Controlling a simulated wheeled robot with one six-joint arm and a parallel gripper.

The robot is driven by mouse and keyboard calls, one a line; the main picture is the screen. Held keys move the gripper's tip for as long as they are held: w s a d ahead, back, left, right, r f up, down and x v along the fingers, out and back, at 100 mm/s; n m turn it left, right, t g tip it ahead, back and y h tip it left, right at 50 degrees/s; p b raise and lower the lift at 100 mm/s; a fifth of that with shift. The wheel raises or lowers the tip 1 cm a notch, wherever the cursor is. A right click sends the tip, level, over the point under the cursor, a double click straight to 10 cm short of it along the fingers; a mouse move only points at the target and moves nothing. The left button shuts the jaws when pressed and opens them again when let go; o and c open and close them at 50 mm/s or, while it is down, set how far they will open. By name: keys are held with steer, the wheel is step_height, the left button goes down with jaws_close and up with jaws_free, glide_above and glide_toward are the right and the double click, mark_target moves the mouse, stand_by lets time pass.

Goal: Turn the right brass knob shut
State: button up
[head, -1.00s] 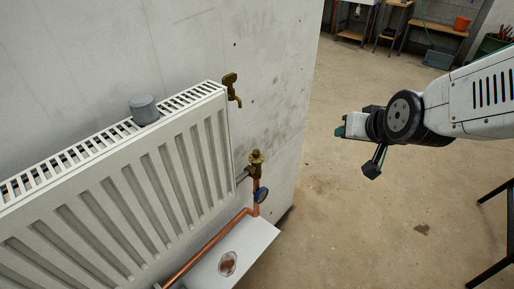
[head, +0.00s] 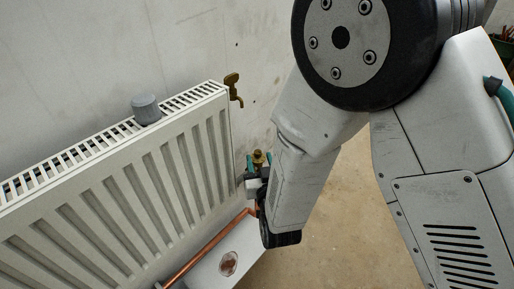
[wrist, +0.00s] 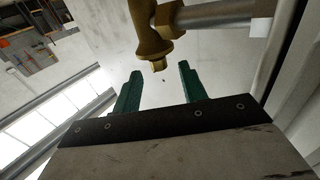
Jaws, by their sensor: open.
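The brass knob (head: 258,157) sits on the valve at the radiator's lower right end. In the wrist view the brass valve (wrist: 154,38) hangs into the top of the picture, joined to a grey pipe. My gripper (head: 258,163) is open, with its green fingertips showing either side of the brass in the head view. In the wrist view the gripper's green fingers (wrist: 160,72) stand apart, and the brass end shows between and just beyond their tips. I cannot tell whether they touch it. My arm hides the valve's lower part in the head view.
A white radiator (head: 110,190) fills the left, with a grey cap (head: 146,109) on top. A copper pipe (head: 205,250) runs below, over a white ledge (head: 240,246) with a reddish-brown patch.

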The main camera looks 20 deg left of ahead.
mark_target(258, 155)
steer(key=x, duration=0.6)
jaws_close()
